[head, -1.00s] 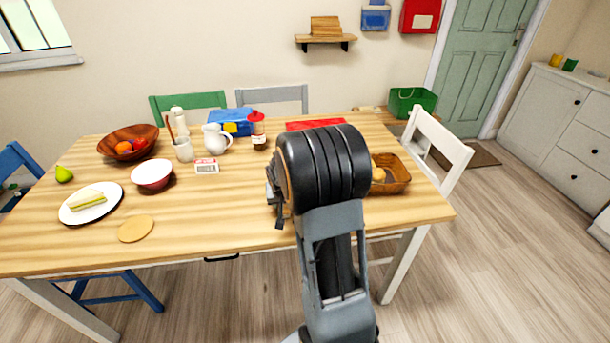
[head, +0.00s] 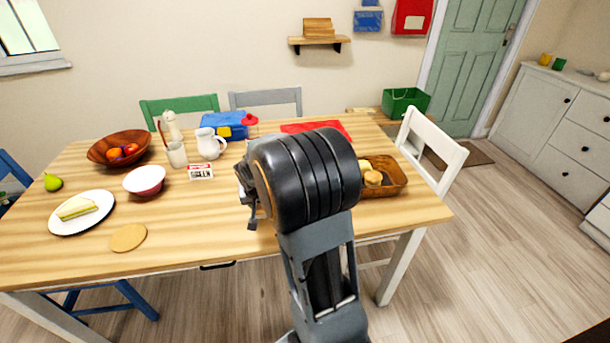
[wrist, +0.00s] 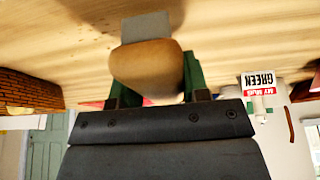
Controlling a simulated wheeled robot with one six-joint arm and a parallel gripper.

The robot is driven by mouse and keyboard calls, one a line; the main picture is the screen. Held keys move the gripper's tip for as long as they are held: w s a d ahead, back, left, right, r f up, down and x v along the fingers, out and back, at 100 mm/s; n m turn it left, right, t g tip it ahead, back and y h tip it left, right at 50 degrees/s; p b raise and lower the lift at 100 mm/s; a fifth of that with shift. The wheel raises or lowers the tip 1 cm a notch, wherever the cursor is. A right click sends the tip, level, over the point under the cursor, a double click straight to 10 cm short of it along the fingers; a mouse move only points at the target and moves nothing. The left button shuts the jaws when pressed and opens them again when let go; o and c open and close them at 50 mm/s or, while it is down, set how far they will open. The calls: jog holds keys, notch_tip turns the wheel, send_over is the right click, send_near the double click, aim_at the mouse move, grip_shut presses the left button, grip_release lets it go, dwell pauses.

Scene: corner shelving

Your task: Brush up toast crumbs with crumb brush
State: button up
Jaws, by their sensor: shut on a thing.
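In the wrist view my gripper (wrist: 155,88) is shut on the crumb brush (wrist: 150,62), which shows as a rounded tan wooden body with a grey block at its far end. The brush is close to the wooden table top (wrist: 60,45); I cannot tell whether it touches. In the head view my arm hides most of the gripper and the brush, over the middle right of the table (head: 200,235).

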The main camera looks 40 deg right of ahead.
jog(key=shift+r+p, duration=1.25)
jog(key=shift+r, duration=0.9)
